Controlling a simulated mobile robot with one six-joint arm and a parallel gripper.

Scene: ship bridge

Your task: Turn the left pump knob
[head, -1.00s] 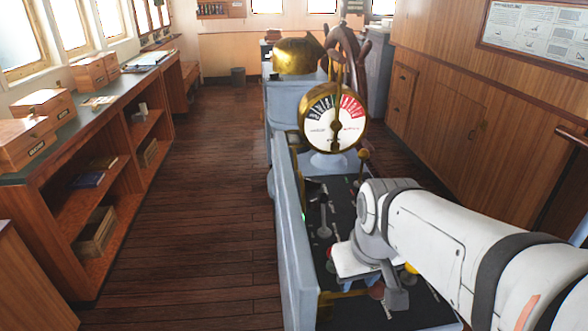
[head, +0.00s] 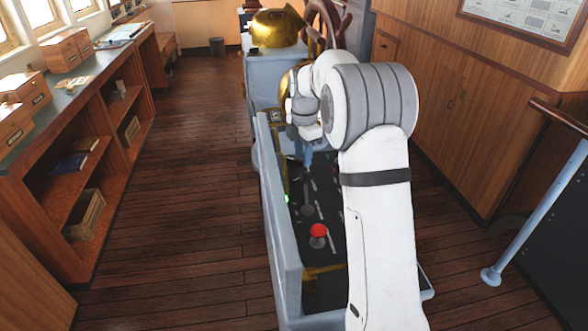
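The control console (head: 281,235) is a blue-grey box with a dark top panel carrying levers and knobs. A red mushroom-shaped knob (head: 318,231) stands near the front of the panel, with a dark lever (head: 307,208) behind it. I cannot tell which control is the left pump knob; my arm covers the right part of the panel. My gripper (head: 307,158) is partly seen at the far end of my arm, over the back left of the panel, behind the red knob. Its fingers are too small and hidden to tell whether they are open.
The brass telegraph (head: 285,84) is mostly hidden behind my arm. A brass binnacle (head: 276,28) and a wooden ship's wheel (head: 326,20) stand beyond. A long shelf counter (head: 95,130) runs along the left. The wooden floor (head: 195,190) between counter and console is clear. A handrail (head: 510,230) stands at right.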

